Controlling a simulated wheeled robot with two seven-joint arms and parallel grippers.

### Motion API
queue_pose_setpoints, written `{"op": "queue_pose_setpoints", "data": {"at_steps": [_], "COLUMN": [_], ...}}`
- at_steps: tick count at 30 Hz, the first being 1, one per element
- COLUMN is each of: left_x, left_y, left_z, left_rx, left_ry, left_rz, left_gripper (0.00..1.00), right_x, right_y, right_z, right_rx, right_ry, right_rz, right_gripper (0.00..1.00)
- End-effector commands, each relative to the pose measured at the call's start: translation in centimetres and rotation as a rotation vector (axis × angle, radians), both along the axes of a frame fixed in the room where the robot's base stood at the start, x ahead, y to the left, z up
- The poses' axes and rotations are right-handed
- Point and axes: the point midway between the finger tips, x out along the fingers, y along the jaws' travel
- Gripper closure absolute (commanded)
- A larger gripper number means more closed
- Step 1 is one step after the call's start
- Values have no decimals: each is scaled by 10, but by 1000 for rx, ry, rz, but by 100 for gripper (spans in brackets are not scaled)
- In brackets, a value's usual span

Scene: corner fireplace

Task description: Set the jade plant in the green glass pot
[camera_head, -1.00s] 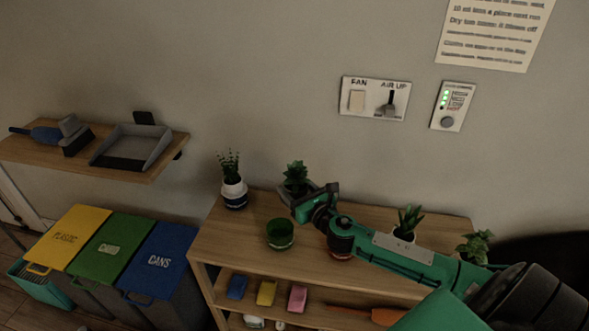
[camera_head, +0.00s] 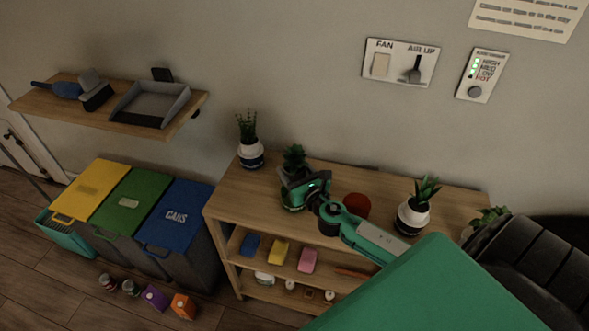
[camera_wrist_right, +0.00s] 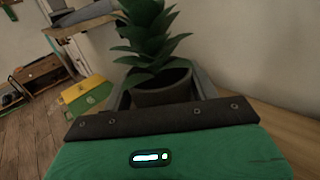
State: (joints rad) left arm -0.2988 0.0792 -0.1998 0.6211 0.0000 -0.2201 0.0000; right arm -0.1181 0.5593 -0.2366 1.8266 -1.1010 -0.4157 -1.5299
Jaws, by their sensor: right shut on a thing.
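The jade plant (camera_head: 294,159), with thick dark green leaves, stands upright in my right gripper (camera_head: 298,182). The wrist view shows its leaves (camera_wrist_right: 150,45) and its dark brown inner pot (camera_wrist_right: 165,88) between the grey fingers, which are shut on it. The green glass pot (camera_head: 291,204) is on the wooden shelf top, low and partly hidden behind my gripper. The plant is over or at the pot in the head view; I cannot tell whether its base is inside. My left gripper is not in view.
A red pot (camera_head: 357,205) stands just right of my gripper, partly behind my arm. The wall is close behind.

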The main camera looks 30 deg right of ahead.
Motion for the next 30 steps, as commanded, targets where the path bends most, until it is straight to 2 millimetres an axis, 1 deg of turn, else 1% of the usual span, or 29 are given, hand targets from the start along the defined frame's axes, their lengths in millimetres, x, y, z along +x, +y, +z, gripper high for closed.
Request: {"op": "queue_pose_setpoints", "data": {"at_steps": [1, 13, 20, 30], "left_x": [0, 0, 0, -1], "left_y": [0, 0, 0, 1], "left_z": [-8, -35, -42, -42], "left_rx": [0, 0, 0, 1], "left_ry": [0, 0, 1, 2], "left_rz": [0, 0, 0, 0], "left_gripper": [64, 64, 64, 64], "right_x": [0, 0, 0, 0], "right_y": [0, 0, 0, 0], "right_z": [-7, -35, -44, -44], "right_rx": [0, 0, 1, 0], "right_ry": [-1, -1, -1, -1], "right_rz": [0, 0, 0, 0], "right_gripper": [53, 53, 53, 53]}}
